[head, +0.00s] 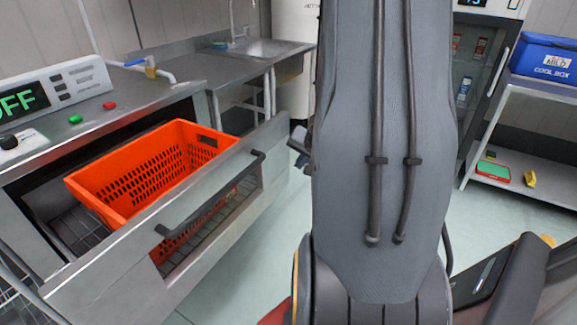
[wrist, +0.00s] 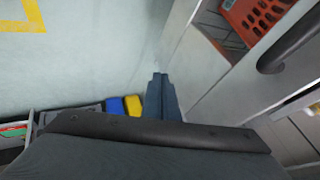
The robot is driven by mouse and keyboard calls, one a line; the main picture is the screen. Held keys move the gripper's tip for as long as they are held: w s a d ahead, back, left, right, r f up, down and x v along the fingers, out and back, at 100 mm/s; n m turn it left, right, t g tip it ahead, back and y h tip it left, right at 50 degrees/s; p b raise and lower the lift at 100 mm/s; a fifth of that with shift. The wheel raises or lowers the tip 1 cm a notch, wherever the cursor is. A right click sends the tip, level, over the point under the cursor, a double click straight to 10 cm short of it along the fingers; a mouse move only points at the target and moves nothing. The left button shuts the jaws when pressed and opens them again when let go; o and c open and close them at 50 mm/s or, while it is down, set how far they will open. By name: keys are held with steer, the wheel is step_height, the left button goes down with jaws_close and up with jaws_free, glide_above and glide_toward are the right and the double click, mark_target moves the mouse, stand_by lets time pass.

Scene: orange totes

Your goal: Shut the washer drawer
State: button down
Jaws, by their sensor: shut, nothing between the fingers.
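The washer drawer (head: 105,272) is pulled out at the left in the head view, with a metal front and a dark bar handle (head: 212,192). An orange tote (head: 120,205) with slotted walls sits in it on a wire rack. In the wrist view the drawer front (wrist: 208,72) runs along the right, with the handle (wrist: 290,42) and part of the tote (wrist: 258,14) at the top right. My gripper (wrist: 160,76) is shut and empty, just left of the drawer front and apart from the handle. My arm hides most of the gripper in the head view.
A control panel reading OFF (head: 20,100) stands above the drawer. A steel sink counter (head: 265,48) is behind. At the right a shelf (head: 520,180) bears a blue cool box (head: 545,58). Pale floor (head: 255,260) is open in front of the drawer.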

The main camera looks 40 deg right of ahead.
steer(key=b, duration=0.2)
glide_toward(280, 171)
step_height(280, 171, down, 4)
steer(key=d, duration=0.2)
steer(key=shift+w+a+r, duration=0.1)
steer(key=shift+w+a, duration=0.15)
steer(key=shift+w, duration=0.35)
steer(key=shift+w+a, duration=0.3)
steer(key=shift+w, duration=0.3)
steer(key=shift+w, duration=0.1)
